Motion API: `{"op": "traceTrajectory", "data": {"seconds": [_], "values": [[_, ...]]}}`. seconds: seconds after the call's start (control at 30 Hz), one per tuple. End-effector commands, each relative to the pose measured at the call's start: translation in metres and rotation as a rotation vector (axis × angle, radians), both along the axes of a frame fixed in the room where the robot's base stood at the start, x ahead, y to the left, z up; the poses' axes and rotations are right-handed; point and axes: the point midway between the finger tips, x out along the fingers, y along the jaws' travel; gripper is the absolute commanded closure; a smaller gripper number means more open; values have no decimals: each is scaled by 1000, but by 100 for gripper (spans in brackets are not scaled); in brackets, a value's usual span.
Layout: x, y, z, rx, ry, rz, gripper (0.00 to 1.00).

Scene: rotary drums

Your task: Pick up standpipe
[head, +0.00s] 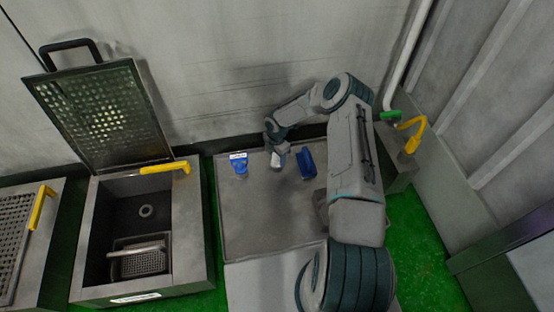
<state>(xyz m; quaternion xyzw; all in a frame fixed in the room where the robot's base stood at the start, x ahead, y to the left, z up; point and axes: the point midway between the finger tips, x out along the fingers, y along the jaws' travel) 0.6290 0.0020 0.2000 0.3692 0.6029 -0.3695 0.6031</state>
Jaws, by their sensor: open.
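My gripper (277,160) is at the end of my arm, low over the back part of the grey worktop (262,215). It is open, and its fingers are small and partly hidden by the wrist. A dark blue piece (307,163) stands on the worktop just right of my gripper, apart from it. A brighter blue piece with a white label (239,165) is to the left of my gripper. No label here is readable, so I cannot tell which piece is the standpipe.
Left of the worktop is an open basin (190,225) with a metal basket (140,260) inside. Its perforated lid (105,115) stands raised against the wall. A yellow handle (411,135) and a white pipe (405,50) are at the right. The worktop's front left is clear.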

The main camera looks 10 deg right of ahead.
Motion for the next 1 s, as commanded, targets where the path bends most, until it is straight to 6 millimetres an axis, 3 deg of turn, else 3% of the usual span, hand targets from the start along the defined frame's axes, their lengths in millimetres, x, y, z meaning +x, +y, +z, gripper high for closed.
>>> {"op": "traceTrajectory", "data": {"seconds": [0.07, 0.23, 0.67, 0.9, 1.0], "values": [[0, 0, 1, 0, 0, 0, 45], [0, 0, 1, 0, 0, 0, 92], [0, 0, 9, 0, -1, 0, 91], [1, 0, 46, -1, -3, 2, 91], [-12, -11, 56, -2, 0, 1, 91]]}}
